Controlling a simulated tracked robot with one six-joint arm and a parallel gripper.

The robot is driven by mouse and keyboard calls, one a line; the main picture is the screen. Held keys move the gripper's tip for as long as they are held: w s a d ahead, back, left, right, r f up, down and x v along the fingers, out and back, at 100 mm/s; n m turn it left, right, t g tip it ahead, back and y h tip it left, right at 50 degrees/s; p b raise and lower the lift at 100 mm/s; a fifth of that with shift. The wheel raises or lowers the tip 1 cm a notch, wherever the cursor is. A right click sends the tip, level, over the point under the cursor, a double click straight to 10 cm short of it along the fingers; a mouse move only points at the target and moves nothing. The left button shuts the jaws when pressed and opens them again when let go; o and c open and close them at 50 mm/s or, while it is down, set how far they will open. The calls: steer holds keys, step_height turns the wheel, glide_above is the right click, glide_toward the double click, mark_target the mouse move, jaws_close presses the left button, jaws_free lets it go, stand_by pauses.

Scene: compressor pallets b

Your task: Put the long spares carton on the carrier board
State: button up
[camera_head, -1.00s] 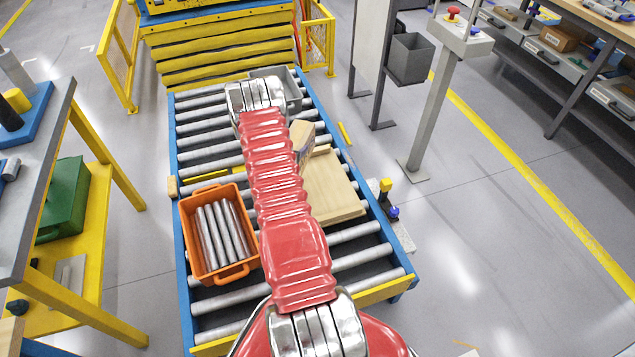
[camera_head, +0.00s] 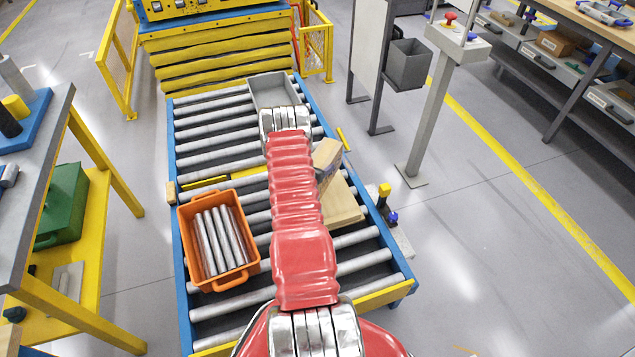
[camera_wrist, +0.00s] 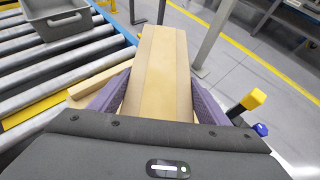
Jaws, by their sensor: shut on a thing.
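The long spares carton (camera_wrist: 160,60) is a tan cardboard box with a paler band along its top. My gripper (camera_wrist: 160,92) is shut on it, a purple finger against each long side. In the head view the carton (camera_head: 327,157) shows to the right of my red arm, over the far part of the carrier board. The carrier board (camera_head: 342,206) is flat pale wood on the rollers, its left part hidden by my arm. An edge of the board shows left of the carton in the wrist view (camera_wrist: 100,77). I cannot tell whether the carton touches the board.
An orange bin (camera_head: 183,232) with several metal rods stands on the roller conveyor (camera_head: 207,150), left of the board. A grey tray (camera_head: 273,92) sits at the conveyor's far end. A yellow-topped post (camera_head: 385,186) stands by the right rail. The left far rollers are clear.

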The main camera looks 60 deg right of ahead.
steer(key=shift+d+f, duration=0.1)
steer(key=shift+f, duration=2)
steer(key=shift+f, duration=2.2)
steer(key=o, duration=2.1)
steer(key=shift+f, duration=0.1)
steer(key=shift+a+r, duration=0.4)
steer(key=shift+a, duration=0.15)
steer(key=shift+v, duration=5.45)
